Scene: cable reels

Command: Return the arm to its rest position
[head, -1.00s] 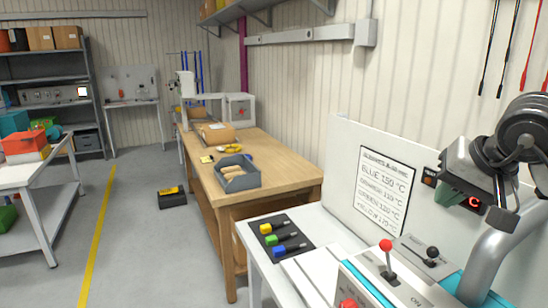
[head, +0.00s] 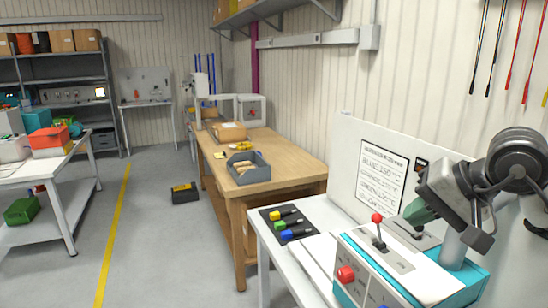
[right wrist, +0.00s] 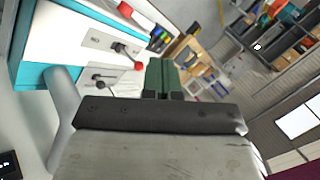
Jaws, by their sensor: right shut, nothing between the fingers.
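My right gripper (head: 412,214) is at the right of the head view, with dark green fingers pointing down and left. It hangs in front of the white panel, near the black-knobbed lever (head: 418,232) on the teal and white machine (head: 350,262). In the right wrist view its green fingers (right wrist: 160,75) are together, with nothing seen between them. My left gripper is not in view.
The machine's red-knobbed lever (head: 377,219) and red button (head: 346,274) are left of my gripper. A black mat (head: 268,214) holds colored-handled tools. A wooden bench (head: 285,168) bears a grey bin (head: 250,174). Floor left of the bench is mostly clear.

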